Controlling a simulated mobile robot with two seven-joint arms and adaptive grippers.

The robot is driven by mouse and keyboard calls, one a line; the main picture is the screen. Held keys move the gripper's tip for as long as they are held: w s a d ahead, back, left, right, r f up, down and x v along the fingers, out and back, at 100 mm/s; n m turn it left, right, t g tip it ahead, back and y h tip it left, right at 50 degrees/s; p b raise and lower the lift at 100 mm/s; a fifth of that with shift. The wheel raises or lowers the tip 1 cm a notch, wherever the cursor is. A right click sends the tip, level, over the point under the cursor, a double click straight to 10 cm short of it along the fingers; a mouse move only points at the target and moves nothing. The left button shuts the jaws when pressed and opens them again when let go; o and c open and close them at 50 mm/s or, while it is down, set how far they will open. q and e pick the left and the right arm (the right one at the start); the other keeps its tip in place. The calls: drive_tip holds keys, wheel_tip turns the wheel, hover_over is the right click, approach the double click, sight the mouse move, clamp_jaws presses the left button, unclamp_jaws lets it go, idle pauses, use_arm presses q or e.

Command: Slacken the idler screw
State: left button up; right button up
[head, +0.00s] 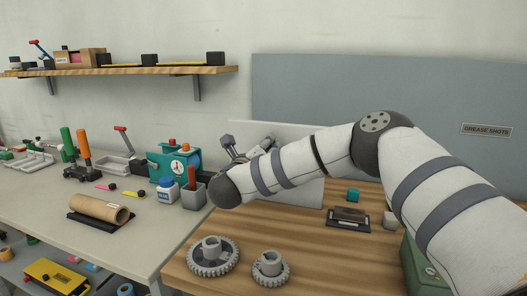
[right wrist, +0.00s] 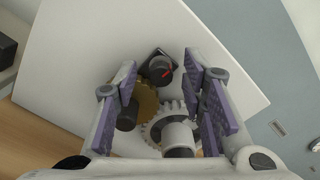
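In the head view my right gripper (head: 248,148) is in front of the white panel (head: 312,138), and my arm hides the gears there. My left gripper is not seen.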

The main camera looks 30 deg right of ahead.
drive_tip(key=v, duration=1.2)
